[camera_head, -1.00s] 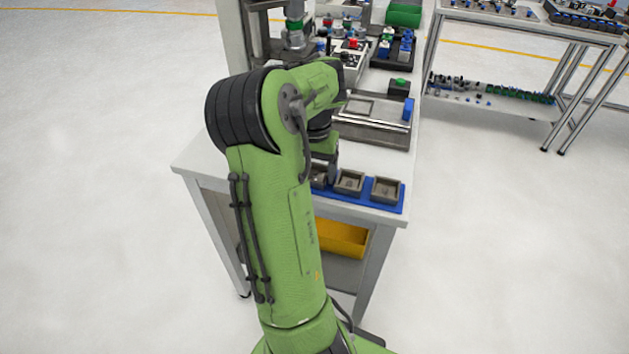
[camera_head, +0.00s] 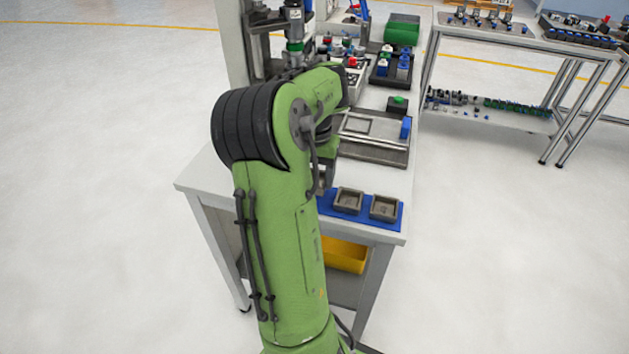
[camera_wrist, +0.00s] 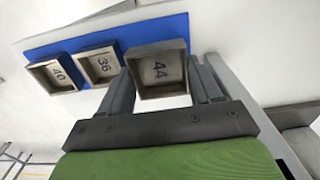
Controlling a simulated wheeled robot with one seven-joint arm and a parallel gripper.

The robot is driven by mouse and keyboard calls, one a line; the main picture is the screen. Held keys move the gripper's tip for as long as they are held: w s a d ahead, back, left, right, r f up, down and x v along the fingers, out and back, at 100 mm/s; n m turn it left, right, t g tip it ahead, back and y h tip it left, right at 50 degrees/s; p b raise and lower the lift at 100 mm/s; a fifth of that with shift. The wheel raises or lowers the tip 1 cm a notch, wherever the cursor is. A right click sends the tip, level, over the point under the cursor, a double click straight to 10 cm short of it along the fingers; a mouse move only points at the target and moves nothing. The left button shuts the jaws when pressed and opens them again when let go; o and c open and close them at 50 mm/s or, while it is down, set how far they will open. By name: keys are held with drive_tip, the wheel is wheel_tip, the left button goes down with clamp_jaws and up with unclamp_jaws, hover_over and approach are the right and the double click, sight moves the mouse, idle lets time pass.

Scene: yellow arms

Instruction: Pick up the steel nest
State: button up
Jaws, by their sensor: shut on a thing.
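Three square grey-brown nests show in the wrist view, marked with numbers. The nest marked 44 (camera_wrist: 158,72) sits between the two fingers of my gripper (camera_wrist: 163,82), which is shut on it. It looks larger than the others and appears raised off the blue mat (camera_wrist: 160,30). The nests marked 36 (camera_wrist: 98,66) and 40 (camera_wrist: 54,74) lie beside it, to the left. In the head view, two nests (camera_head: 348,200) (camera_head: 384,208) rest on the blue mat; my arm mostly hides the gripper and the held nest.
The white bench (camera_head: 385,233) carries a grey fixture plate (camera_head: 375,138) behind the mat, with a blue block (camera_head: 406,127) on it. A press column stands behind my arm. A yellow bin (camera_head: 345,256) is under the bench. A steel rack (camera_head: 500,60) stands at the right.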

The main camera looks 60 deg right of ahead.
wheel_tip(320, 180, up, 24)
drive_tip(key=p, duration=1.3)
drive_tip(key=shift+p, duration=0.4)
